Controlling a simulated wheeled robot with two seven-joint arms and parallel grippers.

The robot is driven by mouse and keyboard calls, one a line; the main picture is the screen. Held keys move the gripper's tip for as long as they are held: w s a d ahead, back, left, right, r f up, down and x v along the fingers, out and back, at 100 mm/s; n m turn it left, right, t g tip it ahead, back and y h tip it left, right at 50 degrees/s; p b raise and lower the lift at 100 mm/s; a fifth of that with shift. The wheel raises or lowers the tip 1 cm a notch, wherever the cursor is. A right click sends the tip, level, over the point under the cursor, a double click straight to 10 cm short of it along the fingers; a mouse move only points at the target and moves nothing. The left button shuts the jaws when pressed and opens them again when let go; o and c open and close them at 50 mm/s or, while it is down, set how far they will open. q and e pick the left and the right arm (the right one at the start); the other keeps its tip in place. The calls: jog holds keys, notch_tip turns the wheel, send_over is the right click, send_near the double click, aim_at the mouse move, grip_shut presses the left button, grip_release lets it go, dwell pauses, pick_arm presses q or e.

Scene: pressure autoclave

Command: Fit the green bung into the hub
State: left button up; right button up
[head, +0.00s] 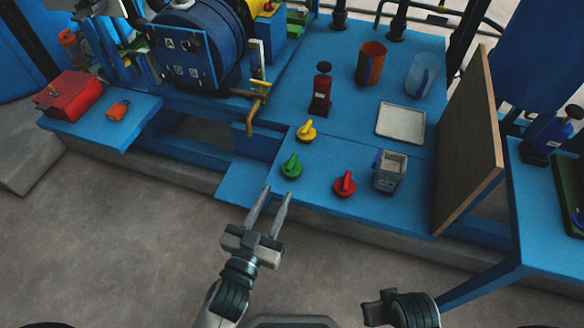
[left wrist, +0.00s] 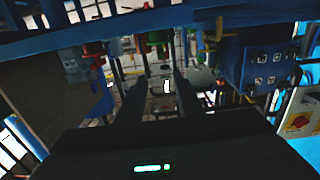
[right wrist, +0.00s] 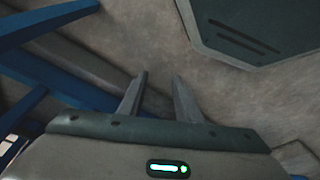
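The green bung (head: 292,167) stands on the front part of the blue bench, near its left edge, handle up. My left gripper (head: 278,191) is open and empty, its fingertips just short of the bung in the head view, apart from it. The fingers also show spread in the left wrist view (left wrist: 158,85). A blue plate (head: 203,60) with lettered marks and dark round spots is on the front of the blue drum; I cannot tell for certain which part is the hub. My right gripper (right wrist: 161,76) is open and empty above the floor.
A yellow bung (head: 306,131) and a red bung (head: 344,184) stand near the green one. The floor (head: 130,230) in front is clear.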

aim_at(296, 154)
pick_arm(q)
jog(key=x, duration=1.1)
jog(key=shift+w+d+f, duration=0.15)
jog(key=shift+w, duration=0.25)
pick_arm(e)
jog(key=shift+w+f, duration=0.2)
jog(key=shift+f, duration=0.4)
